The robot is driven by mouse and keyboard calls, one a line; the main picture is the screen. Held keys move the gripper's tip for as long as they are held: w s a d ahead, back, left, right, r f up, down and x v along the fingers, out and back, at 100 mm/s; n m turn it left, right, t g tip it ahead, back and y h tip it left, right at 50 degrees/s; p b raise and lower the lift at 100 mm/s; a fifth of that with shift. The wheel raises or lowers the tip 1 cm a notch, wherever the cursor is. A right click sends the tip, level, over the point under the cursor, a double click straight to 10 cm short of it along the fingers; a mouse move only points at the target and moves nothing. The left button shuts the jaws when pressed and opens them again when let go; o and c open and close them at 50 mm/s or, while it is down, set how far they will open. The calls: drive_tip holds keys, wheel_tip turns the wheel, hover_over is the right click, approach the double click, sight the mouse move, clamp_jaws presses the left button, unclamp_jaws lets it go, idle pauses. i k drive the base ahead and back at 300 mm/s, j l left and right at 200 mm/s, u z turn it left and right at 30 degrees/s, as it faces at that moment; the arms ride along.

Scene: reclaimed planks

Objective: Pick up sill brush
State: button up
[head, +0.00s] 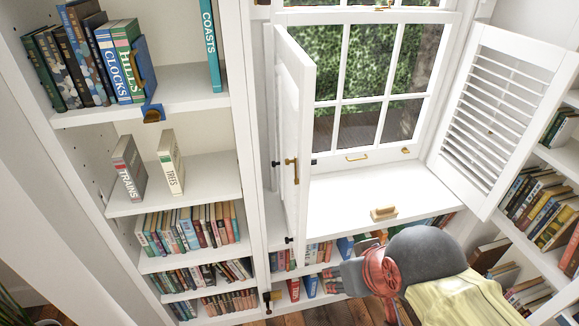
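The sill brush (383,213) appears as a small, light wooden block on the white window sill (340,205), near the sill's front edge. It lies flat, with nothing on or touching it. Its bristles cannot be made out at this size. I cannot make out my gripper in this view.
An open white shutter (297,120) stands left of the sill, and a louvred shutter (495,110) stands at its right. A red object (381,270), a grey rounded shape (425,255) and yellow cloth (460,300) are in front below. Bookshelves (190,105) flank the window.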

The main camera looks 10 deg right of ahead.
sight(382, 212)
drive_tip(key=k+l, duration=0.1)
drive_tip(key=l, duration=0.15)
drive_tip(key=i+l+u, duration=0.1)
drive_tip(key=l, duration=0.5)
drive_tip(key=i+l+u, duration=0.1)
drive_tip(key=l, duration=0.5)
drive_tip(key=l+u, duration=0.1)
drive_tip(key=l, duration=0.55)
drive_tip(key=i+l, duration=0.35)
drive_tip(key=l, duration=0.15)
drive_tip(key=i+l+u, duration=0.1)
drive_tip(key=i+l, duration=0.65)
drive_tip(key=l, duration=0.25)
drive_tip(key=k+u, duration=0.1)
drive_tip(key=u, duration=0.45)
drive_tip(key=j+z, duration=0.15)
drive_tip(key=k+j+z, duration=0.2)
drive_tip(key=j, duration=0.15)
drive_tip(key=i, duration=0.1)
